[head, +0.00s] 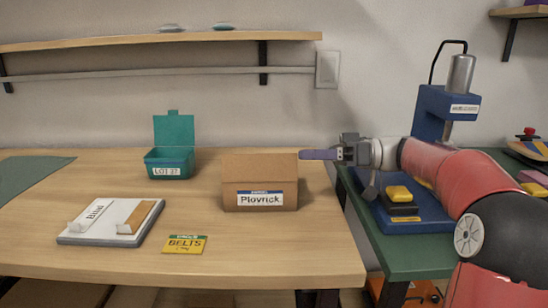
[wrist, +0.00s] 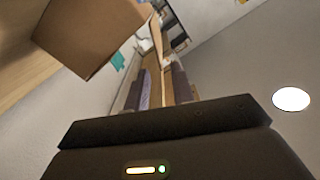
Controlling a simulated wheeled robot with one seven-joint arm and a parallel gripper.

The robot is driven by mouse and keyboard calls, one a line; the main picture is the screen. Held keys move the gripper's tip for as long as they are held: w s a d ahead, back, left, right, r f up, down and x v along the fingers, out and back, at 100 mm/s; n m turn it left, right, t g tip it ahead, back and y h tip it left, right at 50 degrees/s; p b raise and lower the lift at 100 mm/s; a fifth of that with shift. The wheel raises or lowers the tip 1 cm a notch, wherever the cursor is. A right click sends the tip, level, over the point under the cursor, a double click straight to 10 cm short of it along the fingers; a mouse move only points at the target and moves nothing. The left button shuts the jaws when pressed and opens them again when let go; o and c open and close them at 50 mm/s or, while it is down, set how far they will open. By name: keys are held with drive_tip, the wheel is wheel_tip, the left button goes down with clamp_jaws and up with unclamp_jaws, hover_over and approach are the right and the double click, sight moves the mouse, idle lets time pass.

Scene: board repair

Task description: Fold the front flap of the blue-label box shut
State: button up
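The brown blue-label box (head: 232,199), labelled "Plovrick", stands on the wooden table in the head view. A plain cardboard panel (head: 260,167) rises above its labelled front; I cannot tell which flap this is or how far it is folded. The box also shows at the upper left of the wrist view (wrist: 88,32). My gripper (head: 318,155) is just right of the box's top right corner, at about the height of the panel's top, pointing left. In the wrist view its two fingers (wrist: 162,90) stand apart, with no held object visible between them.
An open teal bin (head: 170,160) stands behind left of the box. A white tray (head: 110,221) and a yellow "BELTS" card (head: 185,244) lie in front left. A green bench (head: 400,256) with a blue press (head: 440,112) is at right. The table front of the box is clear.

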sight(276, 156)
drive_tip(key=a, duration=0.8)
drive_tip(key=shift+f+p, duration=0.1)
drive_tip(key=shift+p, duration=0.25)
drive_tip(key=shift+d, duration=0.1)
clamp_jaws()
